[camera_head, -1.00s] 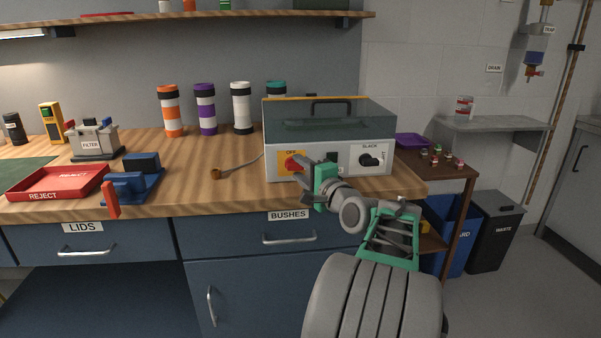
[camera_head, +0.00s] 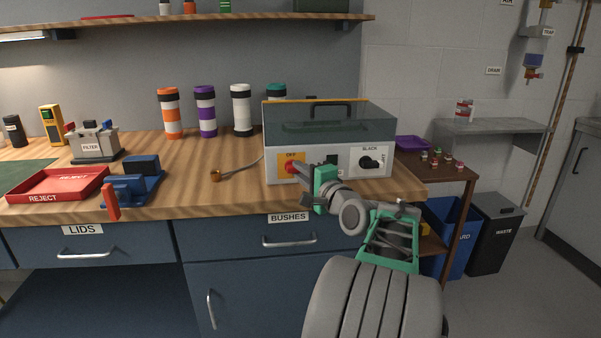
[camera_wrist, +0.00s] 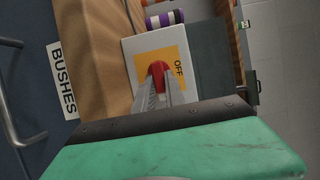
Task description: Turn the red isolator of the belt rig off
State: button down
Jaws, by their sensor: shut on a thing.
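The belt rig (camera_head: 330,164) is a pale box with a clear hood on the bench. Its red isolator (camera_head: 291,167) sits on a yellow plate marked OFF at the left of its front panel. In the wrist view the red isolator (camera_wrist: 157,69) lies between the tips of my gripper (camera_wrist: 160,84), with the yellow plate (camera_wrist: 176,58) behind it. My gripper (camera_head: 300,178) is shut on the isolator. The fingers hide part of the knob, so I cannot tell its exact angle.
A filter unit (camera_head: 95,143), a red REJECT tray (camera_head: 58,184) and a blue fixture (camera_head: 132,185) stand to the left. Several striped tubes (camera_head: 206,112) stand behind. Bench between is mostly clear.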

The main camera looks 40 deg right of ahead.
jog(key=shift+r+n, duration=0.1)
jog(key=shift+n, duration=0.2)
jog(key=n, duration=0.1)
jog(key=n+g+p, duration=0.1)
jog(key=n, duration=0.1)
jog(key=shift+a+r+g+p, duration=0.1)
jog(key=shift+r+g+p, duration=0.2)
jog(key=shift+r, duration=0.05)
jog(key=n, duration=0.1)
jog(key=n+g, duration=0.1)
jog(key=n+g+h, duration=0.1)
jog(key=n, duration=0.1)
jog(key=shift+w+a+r, duration=0.25)
jog(key=shift+r, duration=0.05)
jog(key=n+b, duration=0.1)
jog(key=n+g+h+b, duration=0.1)
jog(key=n, duration=0.1)
jog(key=shift+w+a+r+g, duration=0.1)
jog(key=shift+w+a+g, duration=0.05)
jog(key=shift+a+g, duration=0.15)
jog(key=shift+w+a+r+n+g+h+b, duration=0.15)
jog(key=shift+n+g+h+b, duration=0.25)
jog(key=shift+n, duration=0.3)
jog(key=shift+w+a+n+g+h+b, duration=0.1)
jog(key=shift+n+g+h+b, duration=0.1)
jog(key=shift+n+h+b, duration=0.4)
jog(key=c, duration=1.4)
grip_release()
